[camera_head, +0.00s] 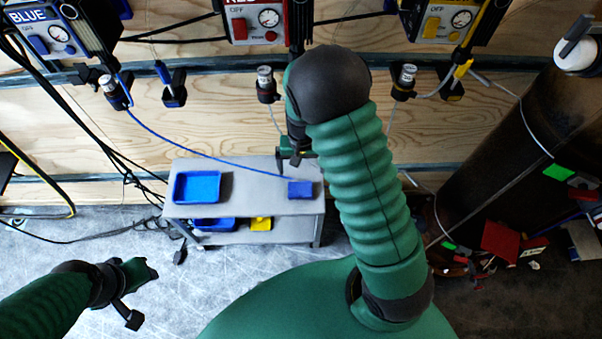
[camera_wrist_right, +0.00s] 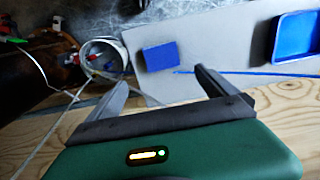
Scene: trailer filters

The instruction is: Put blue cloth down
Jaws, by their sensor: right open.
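The blue cloth (camera_head: 300,189) looks like a small, flat blue square. It lies on the right part of the grey cart's top (camera_head: 245,187), and a blue line runs up to it. In the right wrist view the cloth (camera_wrist_right: 160,56) lies beyond the fingertips, apart from them. My right gripper (camera_head: 296,157) is above the back edge of the cart, partly hidden by my arm. Its two fingers are spread and empty in the wrist view (camera_wrist_right: 160,80). My left gripper (camera_head: 148,271) is low at the left, away from the cart; its fingers are too unclear to read.
A blue tray (camera_head: 197,187) sits on the cart's left part. Blue and yellow bins (camera_head: 260,223) are on its lower shelf. Gauge boxes (camera_head: 258,20) and hoses hang on the wooden wall behind. A dark cylinder (camera_head: 515,140) and clutter stand at right. Floor at left has cables.

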